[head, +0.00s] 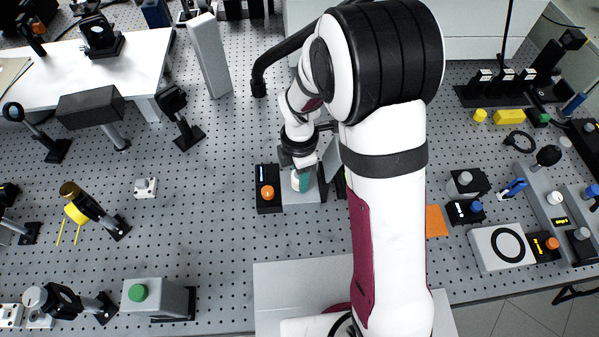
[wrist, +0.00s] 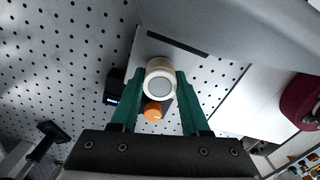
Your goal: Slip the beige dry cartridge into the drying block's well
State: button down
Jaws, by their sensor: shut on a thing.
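The beige cartridge (wrist: 160,80) is between the green fingers of my gripper (wrist: 158,92) in the wrist view, with its round grey-white end facing the camera. My gripper is shut on it. In the head view my gripper (head: 301,180) is over a light grey block (head: 300,197), and a pale bit of the cartridge (head: 295,181) shows beside a green finger. The block, which looks like the drying block, has a dark unit with an orange knob (head: 267,193) at its left. The well's mouth is hidden, so I cannot tell how deep the cartridge sits.
A dark-framed tilted panel (head: 333,160) stands close to the right of my gripper. An orange square pad (head: 436,221) and a white box with a black ring (head: 502,247) lie farther right.

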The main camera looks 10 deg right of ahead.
jog(key=shift+f, duration=0.15)
jog(key=shift+c, duration=1.5)
grip_release()
notch_tip(320, 180, up, 20)
jog(key=shift+f, duration=0.1)
jog(key=s+d+f+m+y, duration=0.1)
jog(key=s+m, duration=1)
jog(key=m, duration=0.2)
jog(key=s+d+f+m, duration=0.1)
jog(key=s+f+m, duration=0.1)
jog(key=s+m, duration=0.9)
jog(key=m, duration=0.2)
jog(key=shift+d+f+m+y, duration=0.25)
jog(key=shift+d+m+y, duration=0.05)
jog(key=shift+d+y, duration=0.1)
